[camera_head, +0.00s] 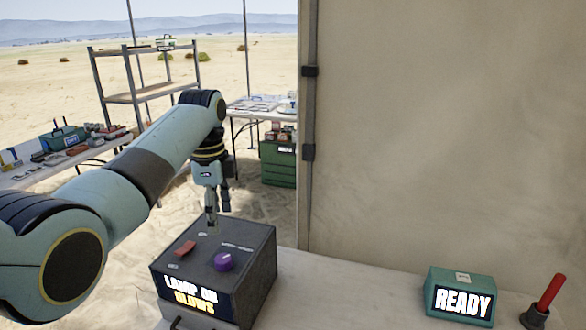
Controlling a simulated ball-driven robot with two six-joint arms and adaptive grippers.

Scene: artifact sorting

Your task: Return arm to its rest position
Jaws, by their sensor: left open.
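My left arm comes in from the left and reaches over the table. My left gripper (218,209) points down with its fingers apart and nothing between them. It hangs above the back part of a dark control box (255,270); I cannot tell if a fingertip touches it. My right gripper is not in view.
A green box (460,296) reading "READY" and a red-handled object (549,292) stand at the right of the pale table (350,300). A canvas wall (440,130) rises behind. Outside are a shelf rack (140,92), cluttered tables and a green crate (278,163).

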